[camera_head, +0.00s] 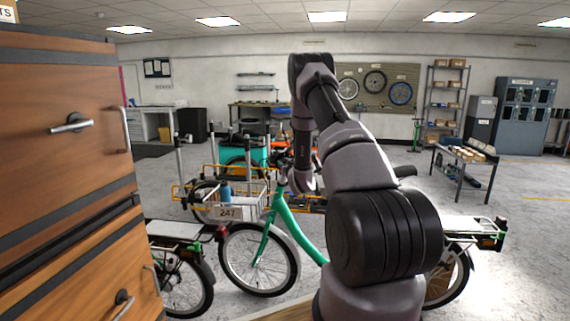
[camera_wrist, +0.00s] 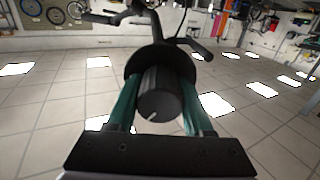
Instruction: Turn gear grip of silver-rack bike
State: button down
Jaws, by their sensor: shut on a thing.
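The gear grip (camera_wrist: 160,97) is a dark ribbed cylinder with a white mark on its end, in the middle of the wrist view. A wide dark disc sits behind it, with the black handlebar (camera_wrist: 200,50) beyond. My gripper (camera_wrist: 158,86) has its two teal fingers on either side of the grip and is shut on it. In the head view, a green bike (camera_head: 288,218) with a pale silver rack (camera_head: 470,228) stands behind my arm. My arm reaches over its handlebar area, and the gear grip is hidden there.
A wooden drawer cabinet (camera_head: 70,130) stands close on the left. A second bike's wheel (camera_head: 185,283) is beside it. A white front basket marked 247 (camera_head: 230,210) is left of my arm. A table (camera_head: 463,160) stands farther right, with open floor around it.

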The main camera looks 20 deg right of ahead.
jog(key=n, duration=0.7)
jog(key=shift+f+y, duration=0.1)
jog(key=shift+y, duration=0.2)
dwell(0.4)
jog(key=shift+c, duration=1.5)
grip_release()
jog(key=shift+s, duration=0.1)
jog(key=s+a, duration=0.1)
jog(key=s, duration=0.9)
jog(key=shift+s+a, duration=0.15)
jog(key=shift+s, duration=0.2)
